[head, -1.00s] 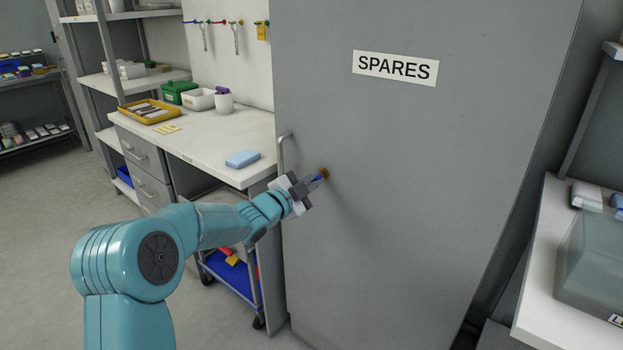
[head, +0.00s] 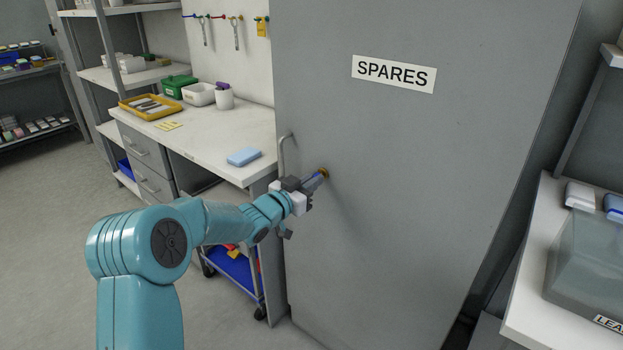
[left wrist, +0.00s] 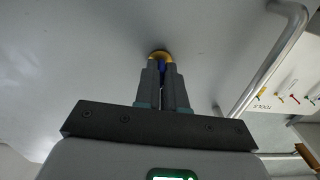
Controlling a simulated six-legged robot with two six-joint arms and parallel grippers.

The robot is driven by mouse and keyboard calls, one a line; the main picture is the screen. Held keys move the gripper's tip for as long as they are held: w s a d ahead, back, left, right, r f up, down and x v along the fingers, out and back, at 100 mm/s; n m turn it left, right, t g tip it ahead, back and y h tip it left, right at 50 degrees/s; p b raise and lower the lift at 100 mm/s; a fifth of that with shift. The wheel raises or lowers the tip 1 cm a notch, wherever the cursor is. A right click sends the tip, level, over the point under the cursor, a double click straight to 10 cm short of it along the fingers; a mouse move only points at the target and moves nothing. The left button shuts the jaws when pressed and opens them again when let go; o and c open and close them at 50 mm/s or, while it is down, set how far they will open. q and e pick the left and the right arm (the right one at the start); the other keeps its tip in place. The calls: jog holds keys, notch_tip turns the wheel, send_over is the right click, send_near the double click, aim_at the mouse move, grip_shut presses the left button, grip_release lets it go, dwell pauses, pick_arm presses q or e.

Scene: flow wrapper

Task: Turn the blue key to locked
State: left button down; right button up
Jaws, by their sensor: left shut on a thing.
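The blue key (head: 318,176) sticks out of a round brass lock (head: 325,173) on the grey cabinet door (head: 400,200) marked SPARES. My left gripper (head: 312,182) is shut on the key, close in front of the door. In the left wrist view, the two fingers of my left gripper (left wrist: 163,85) hold the blue key (left wrist: 165,70) between them, with the brass lock (left wrist: 159,54) just beyond the tips. Most of the key is hidden by the fingers. My right gripper is not in view.
A metal door handle (head: 282,155) is just left of the lock and also shows in the left wrist view (left wrist: 272,65). A white workbench (head: 225,150) with a blue block (head: 244,157) stands left of the cabinet. A blue-trayed cart (head: 235,273) is below.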

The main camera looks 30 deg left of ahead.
pick_arm(q)
jog(key=shift+r+n, duration=0.3)
jog(key=shift+n, duration=0.1)
jog(key=c, duration=1.2)
grip_release()
jog(key=shift+w, duration=0.1)
jog(key=shift+f, duration=0.2)
jog(key=s, duration=0.5)
jog(key=s+a, duration=0.1)
jog(key=s, duration=1)
jog(key=shift+s+a, duration=0.15)
